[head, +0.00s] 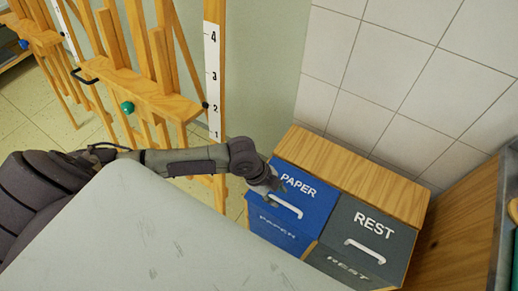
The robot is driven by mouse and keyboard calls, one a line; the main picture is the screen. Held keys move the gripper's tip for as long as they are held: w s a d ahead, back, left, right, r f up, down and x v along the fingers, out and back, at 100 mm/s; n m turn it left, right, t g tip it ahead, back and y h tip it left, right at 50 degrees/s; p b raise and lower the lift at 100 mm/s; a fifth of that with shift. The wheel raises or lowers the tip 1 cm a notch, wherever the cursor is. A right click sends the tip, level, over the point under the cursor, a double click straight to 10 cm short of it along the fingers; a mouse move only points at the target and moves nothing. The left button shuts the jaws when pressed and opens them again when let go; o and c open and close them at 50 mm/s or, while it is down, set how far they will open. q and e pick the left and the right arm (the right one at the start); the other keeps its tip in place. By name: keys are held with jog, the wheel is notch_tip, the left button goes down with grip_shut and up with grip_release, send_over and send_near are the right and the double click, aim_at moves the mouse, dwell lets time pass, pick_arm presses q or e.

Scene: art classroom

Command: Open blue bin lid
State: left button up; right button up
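The blue bin (280,233), marked PAPER, stands in a wooden cabinet in the middle right of the head view. Its blue lid (304,187) looks closed and carries a white handle (286,206). My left gripper (274,188) is at the lid's upper left part, close above it, left of and above the handle. Whether it touches the lid is unclear. Its fingers are small and dark, so their opening cannot be made out. My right gripper is not in view.
A grey bin (337,268) marked REST, with its own lid (378,225), adjoins on the right. A wooden ledge (355,180) and tiled wall (375,75) lie behind. Wooden easels (150,95) stand left. A pale scuffed surface (165,235) fills the foreground.

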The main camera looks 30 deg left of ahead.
pick_arm(q)
jog(key=v, duration=1)
jog(key=d+f+n+t+p, duration=0.1)
jog(key=d+f+n+t, duration=0.1)
jog(key=d+f+n, duration=0.3)
jog(key=s+a+f+n+y+p, duration=0.1)
jog(key=s+a+f+n+y, duration=0.2)
jog(key=f+n, duration=0.4)
jog(key=shift+s+a+f+n, duration=0.3)
jog(key=shift+s+a+n, duration=0.15)
jog(key=shift+a+n, duration=0.3)
